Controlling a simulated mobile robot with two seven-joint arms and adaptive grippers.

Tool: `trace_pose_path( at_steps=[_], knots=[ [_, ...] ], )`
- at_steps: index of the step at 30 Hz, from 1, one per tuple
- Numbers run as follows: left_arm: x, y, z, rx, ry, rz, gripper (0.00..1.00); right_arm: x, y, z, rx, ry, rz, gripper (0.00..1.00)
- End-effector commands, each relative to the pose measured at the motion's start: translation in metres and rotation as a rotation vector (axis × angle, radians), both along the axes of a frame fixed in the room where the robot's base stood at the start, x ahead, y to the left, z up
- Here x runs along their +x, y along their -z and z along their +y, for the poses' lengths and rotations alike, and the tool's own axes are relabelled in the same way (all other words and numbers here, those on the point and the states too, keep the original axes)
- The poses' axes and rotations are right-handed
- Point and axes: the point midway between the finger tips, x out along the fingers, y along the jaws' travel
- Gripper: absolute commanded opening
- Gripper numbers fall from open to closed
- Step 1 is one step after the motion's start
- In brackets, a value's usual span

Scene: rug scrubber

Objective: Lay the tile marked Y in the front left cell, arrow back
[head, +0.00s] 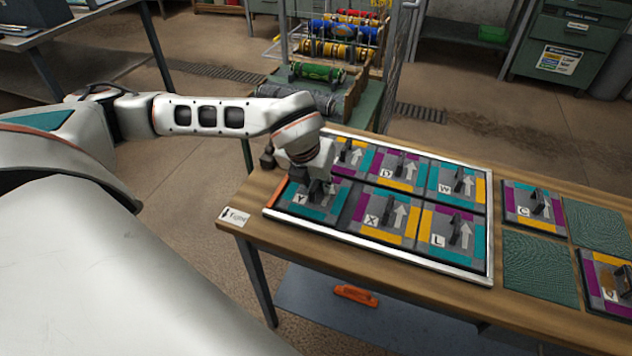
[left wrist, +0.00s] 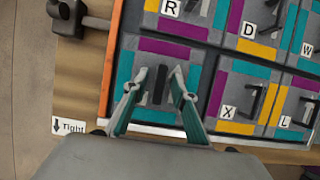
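The tile marked Y (head: 301,199) is in the front left cell of the white-rimmed frame (head: 381,243), with teal strips showing along its edges. It looks about level with the tiles beside it, but I cannot tell if it lies fully flat. My left gripper (head: 318,190) is low over this tile. In the left wrist view its two fingers (left wrist: 159,72) stand apart on either side of the tile's dark handle (left wrist: 158,88), with gaps showing. The arrow on Y is hidden by the gripper. My right gripper is out of view.
The other cells hold tiles marked R (left wrist: 171,8), D (head: 401,168), W (head: 458,184), X (head: 385,215) and L (head: 452,236), their arrows pointing back. Right of the frame are tile C (head: 526,212), another tile (head: 605,285) and bare green pads (head: 541,268). A "Tight" card (head: 234,216) lies at the left corner.

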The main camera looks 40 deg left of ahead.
Motion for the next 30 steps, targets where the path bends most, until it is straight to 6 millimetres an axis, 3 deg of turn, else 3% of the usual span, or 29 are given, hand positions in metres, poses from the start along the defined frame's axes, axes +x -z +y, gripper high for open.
trace_pose_path(
  at_steps=[15,21,30],
  knots=[
    [-0.034,-0.089,-0.009,-0.001,0.002,-0.007,0.27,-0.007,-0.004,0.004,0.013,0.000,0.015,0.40],
    [-0.042,-0.107,-0.010,0.000,0.001,-0.003,0.27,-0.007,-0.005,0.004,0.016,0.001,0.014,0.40],
    [-0.044,-0.110,-0.011,0.000,0.001,-0.002,0.27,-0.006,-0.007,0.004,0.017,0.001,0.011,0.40]
  ],
)
